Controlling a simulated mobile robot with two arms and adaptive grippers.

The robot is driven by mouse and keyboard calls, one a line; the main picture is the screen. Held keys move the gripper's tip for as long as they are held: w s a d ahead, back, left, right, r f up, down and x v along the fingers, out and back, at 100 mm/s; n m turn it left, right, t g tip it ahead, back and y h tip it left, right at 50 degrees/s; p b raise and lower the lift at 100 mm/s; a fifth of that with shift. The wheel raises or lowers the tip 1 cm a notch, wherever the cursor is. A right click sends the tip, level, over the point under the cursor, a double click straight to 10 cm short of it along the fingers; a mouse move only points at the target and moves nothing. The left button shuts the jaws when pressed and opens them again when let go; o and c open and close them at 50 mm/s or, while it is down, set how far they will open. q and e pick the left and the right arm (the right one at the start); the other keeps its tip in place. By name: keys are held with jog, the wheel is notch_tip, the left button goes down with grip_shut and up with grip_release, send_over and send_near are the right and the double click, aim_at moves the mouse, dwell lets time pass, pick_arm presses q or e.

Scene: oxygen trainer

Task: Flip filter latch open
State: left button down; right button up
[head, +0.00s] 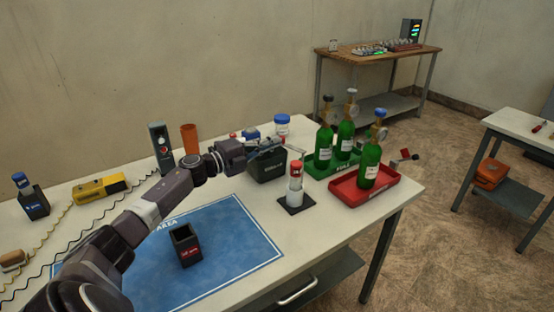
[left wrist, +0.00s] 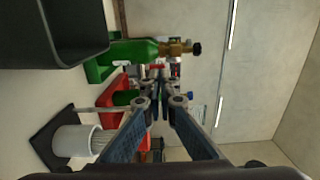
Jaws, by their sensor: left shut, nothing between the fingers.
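A filter unit (head: 295,186), a white cylinder with a red cap, stands upright on a black square base near the table's right front edge. A thin grey bar (head: 294,149) shows above it, near my fingertips; I cannot tell for sure whether this is the latch. In the left wrist view the white cylinder (left wrist: 76,140) and its black base lie at lower left. My left gripper (head: 278,147) is shut and empty, just above and left of the red cap. Its closed fingertips also show in the left wrist view (left wrist: 160,82). I cannot tell whether they touch the bar. My right gripper is not in view.
A dark box (head: 268,168) stands under my left gripper. Green bottles stand in a green tray (head: 318,168) and a red tray (head: 378,196) to the right. A black holder (head: 186,246) stands on the blue mat (head: 235,240), which is otherwise mostly clear.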

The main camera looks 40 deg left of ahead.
pick_arm(q)
jog(key=shift+w, duration=0.25)
dwell(0.6)
